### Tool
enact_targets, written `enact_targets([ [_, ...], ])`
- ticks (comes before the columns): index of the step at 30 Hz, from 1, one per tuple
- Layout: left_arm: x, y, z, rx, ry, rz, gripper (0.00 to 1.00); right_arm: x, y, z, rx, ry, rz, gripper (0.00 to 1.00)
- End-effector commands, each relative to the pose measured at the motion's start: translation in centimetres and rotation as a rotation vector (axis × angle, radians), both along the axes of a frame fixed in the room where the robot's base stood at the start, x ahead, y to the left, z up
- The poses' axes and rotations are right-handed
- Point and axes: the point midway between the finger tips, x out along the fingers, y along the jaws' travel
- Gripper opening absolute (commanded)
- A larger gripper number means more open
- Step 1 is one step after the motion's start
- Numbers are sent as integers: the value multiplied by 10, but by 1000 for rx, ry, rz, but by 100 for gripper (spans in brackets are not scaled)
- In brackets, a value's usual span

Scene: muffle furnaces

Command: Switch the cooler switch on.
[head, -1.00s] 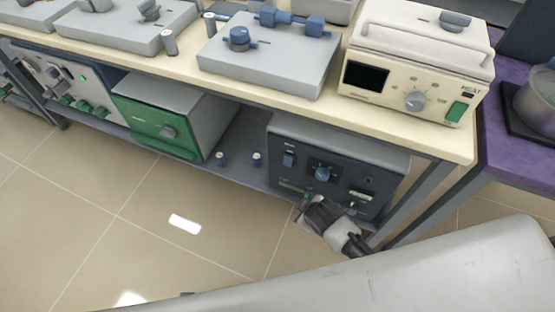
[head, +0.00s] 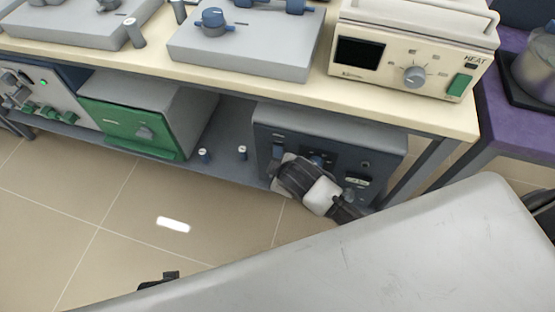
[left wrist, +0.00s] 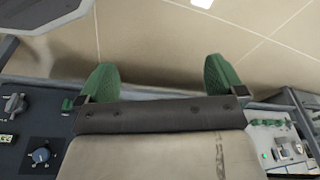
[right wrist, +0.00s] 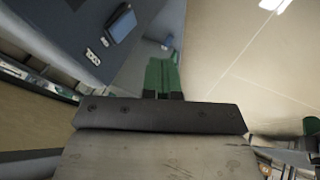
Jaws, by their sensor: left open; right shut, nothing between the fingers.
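A dark blue-grey unit (head: 330,125) stands on the shelf under the bench. A blue rocker switch (head: 278,150) is at the upper left of its front panel; I take this as the cooler switch, though no label is readable. The switch also shows in the right wrist view (right wrist: 121,25); its on or off position is unclear. My right gripper (right wrist: 161,75) is shut and empty, in front of the panel, apart from the switch. In the head view my right wrist hides part of the panel and its blue knob (head: 317,160). My left gripper (left wrist: 162,78) is open and empty above the floor.
A green-fronted unit (head: 120,128) stands left of the dark unit, with two small blue posts (head: 242,152) between them. A cream furnace marked HEAT (head: 410,60) with a green switch (head: 459,85) is on the bench above. The floor (head: 150,190) in front is clear.

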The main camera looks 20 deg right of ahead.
Motion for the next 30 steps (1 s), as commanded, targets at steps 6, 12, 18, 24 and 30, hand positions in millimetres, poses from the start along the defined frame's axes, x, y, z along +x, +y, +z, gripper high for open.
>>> enact_targets([
  [6, 9, -1, 32, -2, -22, 3, 98, 17, 1, -27, 0, 1, -1, 0],
  [12, 12, -1, 66, -3, -40, 6, 98, 32, 3, -49, 0, 1, -2, 0],
  [18, 10, 0, 102, -4, -59, 9, 98, 47, 4, -69, 1, 0, -1, 0],
  [24, 4, 2, 133, -4, -75, 12, 98, 67, -8, -77, 0, -2, -3, 0],
  [30, -2, 3, 152, -4, -82, 13, 98, 80, -16, -78, -1, -2, -1, 0],
])
